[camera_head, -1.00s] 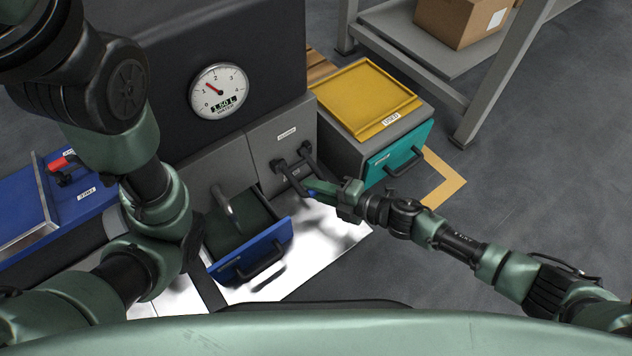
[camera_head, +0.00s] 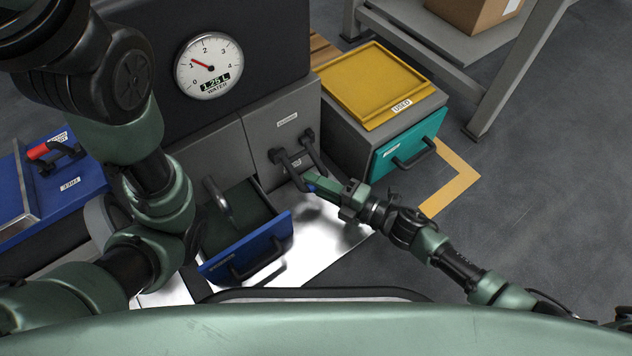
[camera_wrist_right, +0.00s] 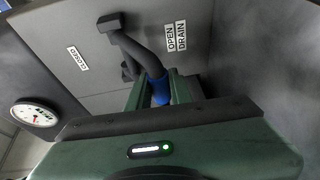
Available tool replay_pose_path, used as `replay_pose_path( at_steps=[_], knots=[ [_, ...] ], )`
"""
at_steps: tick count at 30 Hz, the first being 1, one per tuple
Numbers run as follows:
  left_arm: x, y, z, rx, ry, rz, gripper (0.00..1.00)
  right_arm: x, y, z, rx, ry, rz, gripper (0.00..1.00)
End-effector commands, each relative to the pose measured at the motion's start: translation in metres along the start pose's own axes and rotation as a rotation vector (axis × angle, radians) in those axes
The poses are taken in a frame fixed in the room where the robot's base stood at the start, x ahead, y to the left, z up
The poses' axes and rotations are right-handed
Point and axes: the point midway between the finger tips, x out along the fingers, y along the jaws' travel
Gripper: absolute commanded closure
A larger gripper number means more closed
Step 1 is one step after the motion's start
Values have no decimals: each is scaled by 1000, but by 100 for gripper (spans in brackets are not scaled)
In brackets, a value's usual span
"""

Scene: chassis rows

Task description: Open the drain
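The drain lever is a dark bar with a blue end (camera_wrist_right: 158,88), in front of the grey panel of the black machine. My right gripper (camera_head: 309,186) is at this end, and the right wrist view shows its two green fingers on either side of the blue part, apparently closed on it. A label reading OPEN DRAIN (camera_wrist_right: 176,38) is on the panel beside the lever. The round water gauge (camera_head: 209,67) reads 1.25 L. My left arm shows at the left, but its gripper is outside the view.
An open drawer with a blue front (camera_head: 250,249) sticks out left of my right gripper. A grey cabinet with a teal drawer (camera_head: 408,146) and yellow tray (camera_head: 372,84) stands to the right. A blue unit (camera_head: 62,196) is at the left. Floor at the right is clear.

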Motion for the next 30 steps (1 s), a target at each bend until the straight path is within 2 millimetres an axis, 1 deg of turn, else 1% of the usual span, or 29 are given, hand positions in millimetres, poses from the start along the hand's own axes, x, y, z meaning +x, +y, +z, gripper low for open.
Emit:
replay_pose_path(
  at_steps=[1, 2, 3, 11, 14, 17, 21, 24, 27, 30],
  knots=[
    [0, 0, 0, 0, 0, 0, 64, 0, -3, 1, 1, -5, -6, 68],
    [0, 0, 0, 0, 0, 0, 64, 0, -3, 1, 1, -4, -6, 60],
    [0, 0, 0, 0, 0, 0, 64, 0, -2, 1, 1, -4, -5, 58],
    [0, 0, 0, 0, 1, 0, 64, 0, -1, 1, 1, -3, -3, 58],
    [4, -1, 1, 0, 1, 0, 64, -5, 0, 1, 2, -3, -4, 58],
    [13, -3, 4, 0, 1, 0, 64, -19, 2, 0, 4, -4, -6, 58],
    [26, -5, 8, 0, 1, 0, 64, -44, 2, 0, 3, -4, -8, 58],
    [33, -7, 11, 0, 2, 0, 64, -59, 2, 0, 4, -3, -7, 58],
    [37, -8, 12, 0, 2, 0, 64, -70, 1, 0, 2, -3, -5, 58],
    [38, -8, 12, 0, 2, 0, 64, -76, -1, 0, 2, -2, -5, 58]
  ],
)
